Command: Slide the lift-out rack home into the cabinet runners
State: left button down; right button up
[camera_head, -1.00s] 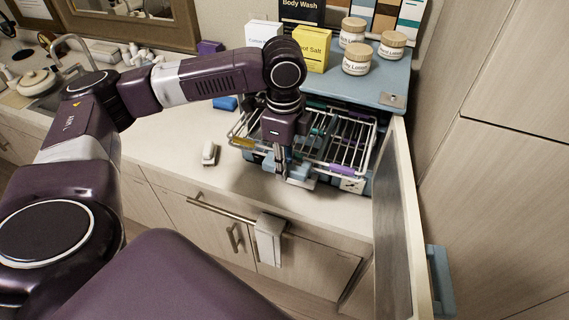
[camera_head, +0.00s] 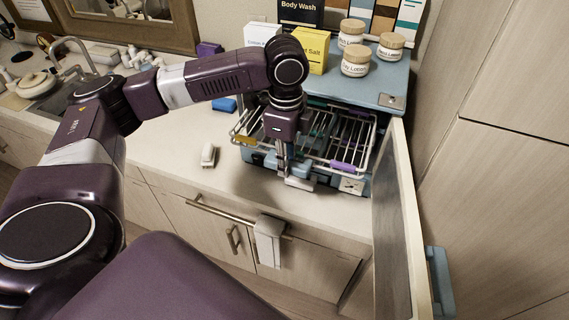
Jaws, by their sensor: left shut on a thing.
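The wire lift-out rack (camera_head: 357,143) sits at the open front of the blue cabinet (camera_head: 387,84) on the counter. Its front part sticks out past the cabinet opening. It has a yellow tag on its left side and a purple tag on its right front. My left gripper (camera_head: 290,172) points down at the middle of the rack's front edge and is shut on the rack. The fingertips are small and partly merge with the rack's front. The cabinet runners are hidden behind the rack and my arm. My right gripper is not in view.
The cabinet's open door (camera_head: 393,220) stands at the right of the rack. Jars (camera_head: 356,62) and a yellow box (camera_head: 311,50) stand on the cabinet top. A small white object (camera_head: 208,155) lies on the counter at left. The counter's front left is clear.

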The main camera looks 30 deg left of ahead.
aim_at(302, 137)
pick_arm(q)
jog(key=shift+w+a, duration=0.2)
jog(key=shift+w, duration=0.65)
jog(key=shift+w+a, duration=0.2)
jog(key=shift+w, duration=0.75)
jog(key=shift+w+a, duration=0.2)
jog(key=shift+w, duration=0.55)
jog(key=shift+w+a, duration=0.2)
jog(key=shift+w, duration=0.6)
jog(key=shift+w+a, duration=0.2)
jog(key=shift+w, duration=0.55)
jog(key=shift+w+a, duration=0.25)
jog(key=shift+w, duration=0.8)
jog(key=shift+w+a, duration=0.2)
jog(key=shift+w, duration=0.8)
jog(key=c, duration=1.7)
grip_release()
jog(key=shift+s+r, duration=0.1)
jog(key=shift+s, duration=0.05)
jog(key=shift+r, duration=0.1)
